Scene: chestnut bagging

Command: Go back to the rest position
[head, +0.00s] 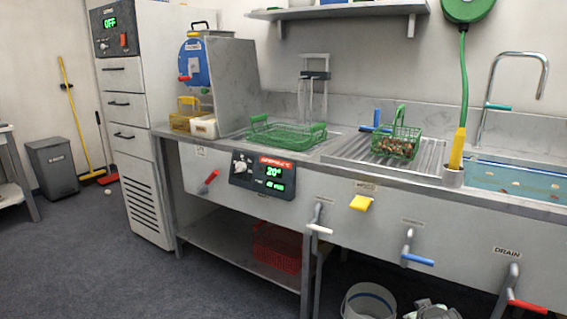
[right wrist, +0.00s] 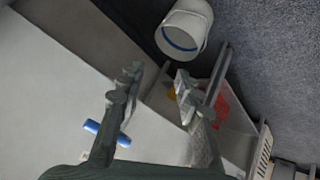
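My right gripper (right wrist: 158,92) is open and empty in the right wrist view, its two fingers well apart. A grey part of it also shows at the bottom edge of the head view (head: 432,312), in front of the sink unit and right of the white bucket (head: 368,302). My left gripper is not in view. A green wire basket with chestnuts (head: 397,142) stands upright on the ribbed drainboard (head: 345,157). A wide green basket (head: 285,135) sits farther left on the counter, apart from it.
Handles stick out from the unit's front: blue (head: 418,260), red (head: 525,306), yellow (head: 360,203). The bucket (right wrist: 183,32) and blue handle (right wrist: 107,134) also show in the right wrist view. A red crate (head: 277,247) is on the lower shelf. Floor at left is mostly clear.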

